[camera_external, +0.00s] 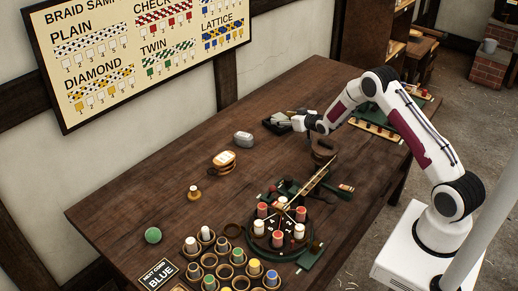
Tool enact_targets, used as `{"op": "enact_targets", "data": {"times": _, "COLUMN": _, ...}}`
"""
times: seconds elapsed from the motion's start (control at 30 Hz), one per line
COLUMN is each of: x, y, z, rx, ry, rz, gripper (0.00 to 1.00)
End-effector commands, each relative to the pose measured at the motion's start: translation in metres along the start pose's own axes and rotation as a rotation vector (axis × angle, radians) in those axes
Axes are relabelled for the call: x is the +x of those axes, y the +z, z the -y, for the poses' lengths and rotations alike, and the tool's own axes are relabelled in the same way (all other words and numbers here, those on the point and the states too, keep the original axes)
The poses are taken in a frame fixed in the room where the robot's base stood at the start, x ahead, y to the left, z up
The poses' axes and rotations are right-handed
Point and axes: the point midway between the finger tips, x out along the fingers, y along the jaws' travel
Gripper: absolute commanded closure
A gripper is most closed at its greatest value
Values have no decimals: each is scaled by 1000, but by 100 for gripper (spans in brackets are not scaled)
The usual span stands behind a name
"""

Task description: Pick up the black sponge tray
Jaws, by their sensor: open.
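A braiding stand with red and white bobbins (279,229) and several cups fill the front. The left part of the wooden table (130,205) is mostly clear.

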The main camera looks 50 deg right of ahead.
Motion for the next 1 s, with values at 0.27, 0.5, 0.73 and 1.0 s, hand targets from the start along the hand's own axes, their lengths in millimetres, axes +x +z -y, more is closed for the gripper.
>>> {"op": "enact_targets", "data": {"times": 0.27, "x": 0, "y": 0, "z": 0, "rx": 0, "ry": 0, "rz": 0, "gripper": 43}}
{"op": "enact_targets", "data": {"times": 0.5, "x": 0, "y": 0, "z": 0, "rx": 0, "ry": 0, "rz": 0, "gripper": 85}}
{"op": "enact_targets", "data": {"times": 0.73, "x": 0, "y": -2, "z": 0, "rx": 0, "ry": 0, "rz": -3, "gripper": 94}}
{"op": "enact_targets", "data": {"times": 1.0, "x": -2, "y": -6, "z": 0, "rx": 0, "ry": 0, "rz": -4, "gripper": 94}}
